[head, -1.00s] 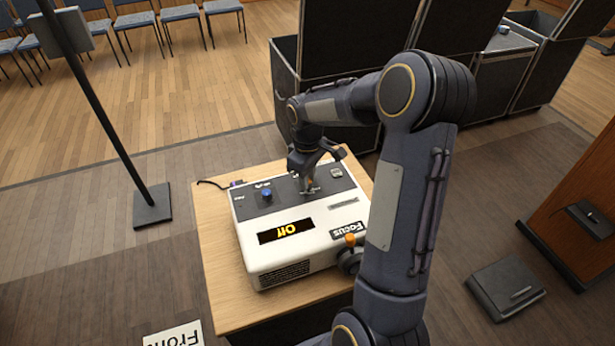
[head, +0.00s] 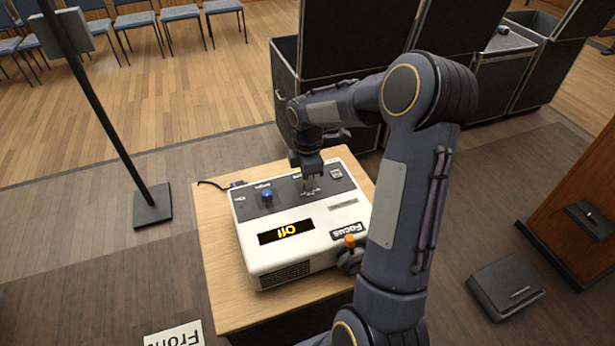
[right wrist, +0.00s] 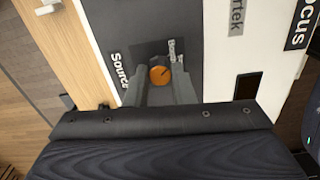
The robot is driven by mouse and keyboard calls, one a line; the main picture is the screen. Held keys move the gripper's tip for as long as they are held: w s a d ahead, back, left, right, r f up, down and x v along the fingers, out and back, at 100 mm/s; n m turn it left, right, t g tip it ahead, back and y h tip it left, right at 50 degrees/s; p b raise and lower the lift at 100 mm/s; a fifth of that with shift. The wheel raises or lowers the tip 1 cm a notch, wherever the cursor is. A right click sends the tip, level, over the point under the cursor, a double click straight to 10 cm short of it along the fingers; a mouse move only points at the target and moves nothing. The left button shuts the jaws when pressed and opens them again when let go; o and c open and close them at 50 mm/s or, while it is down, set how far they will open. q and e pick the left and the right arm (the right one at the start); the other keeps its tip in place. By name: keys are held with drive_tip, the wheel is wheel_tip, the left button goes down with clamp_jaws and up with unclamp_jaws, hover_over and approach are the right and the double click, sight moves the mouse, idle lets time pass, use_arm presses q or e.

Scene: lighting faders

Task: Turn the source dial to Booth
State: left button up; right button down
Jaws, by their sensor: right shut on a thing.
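The source dial is an orange round knob (right wrist: 160,76) with a dark pointer line, seen in the right wrist view on the dark strip of the device, near the "Source" label (right wrist: 119,72). The pointer is tilted towards the upper right, near the partly covered "Booth" label (right wrist: 172,50). My right gripper (right wrist: 163,88) is shut on the dial, one finger on each side. In the head view the right gripper (head: 312,190) stands over the white device (head: 330,215) and hides the dial. The display (head: 286,233) reads "Off". My left gripper is not in view.
The device sits on a wooden table (head: 222,270). A blue knob (head: 267,195) lies left of the gripper, and an orange-topped Focus knob (head: 350,240) is at the front right. A black stand (head: 152,205) is to the left, with dark cases behind.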

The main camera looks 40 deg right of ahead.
drive_tip(key=shift+n, duration=0.5)
drive_tip(key=c, duration=1.2)
unclamp_jaws()
drive_tip(key=shift+c, duration=0.2)
drive_tip(key=shift+r+b, duration=0.35)
drive_tip(key=shift+r, duration=3.6)
